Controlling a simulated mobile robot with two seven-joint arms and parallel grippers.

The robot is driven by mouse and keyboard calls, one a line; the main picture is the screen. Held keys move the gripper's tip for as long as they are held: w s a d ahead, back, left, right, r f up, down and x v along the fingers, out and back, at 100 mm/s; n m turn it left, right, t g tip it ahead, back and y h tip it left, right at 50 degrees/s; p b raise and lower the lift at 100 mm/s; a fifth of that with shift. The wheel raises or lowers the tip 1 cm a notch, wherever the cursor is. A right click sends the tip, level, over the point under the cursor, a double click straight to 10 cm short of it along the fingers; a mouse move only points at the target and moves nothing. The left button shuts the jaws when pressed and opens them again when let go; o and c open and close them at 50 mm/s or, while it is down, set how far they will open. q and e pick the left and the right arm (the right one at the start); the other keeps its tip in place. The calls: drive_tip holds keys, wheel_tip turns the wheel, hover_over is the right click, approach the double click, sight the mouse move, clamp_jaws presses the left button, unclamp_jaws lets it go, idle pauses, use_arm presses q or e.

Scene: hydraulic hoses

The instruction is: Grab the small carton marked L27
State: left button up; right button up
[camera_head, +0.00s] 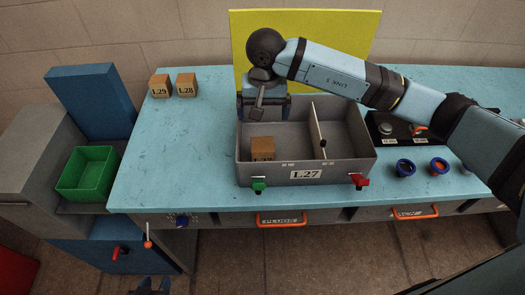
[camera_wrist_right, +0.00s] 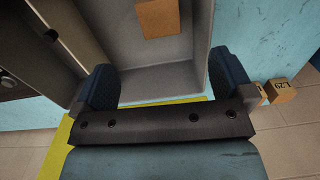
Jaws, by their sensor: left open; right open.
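A small brown carton (camera_head: 262,148) lies in the left compartment of the grey bin marked L27 (camera_head: 340,172). The print on the carton's front is too small to read surely. My right gripper (camera_head: 264,104) is open and empty over the back of that compartment, behind the carton. In the right wrist view the carton (camera_wrist_right: 158,17) lies beyond the open fingers (camera_wrist_right: 160,78), apart from them, its upper part cut off by the frame. My left gripper (camera_head: 151,285) shows only its tips at the bottom edge, in front of the table, open and empty.
Two cartons, L29 (camera_head: 160,86) and L28 (camera_head: 186,85), stand at the back left of the blue table (camera_head: 175,150). A divider (camera_head: 318,130) splits the bin. A yellow panel (camera_head: 245,45) rises behind. A green tray (camera_head: 88,173) sits left.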

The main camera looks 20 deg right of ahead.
drive_tip(key=p, duration=0.2)
hover_over(262, 144)
drive_tip(key=f, duration=0.8)
drive_tip(key=shift+s+d+f, duration=0.1)
drive_tip(key=shift+s+d, duration=0.2)
drive_tip(key=f, duration=0.1)
drive_tip(key=f+p, duration=0.1)
drive_tip(key=f, duration=0.3)
drive_tip(key=shift+w+a, duration=0.2)
drive_tip(key=shift+a, duration=0.1)
drive_tip(key=shift+f, duration=0.25)
drive_tip(key=c, duration=1.1)
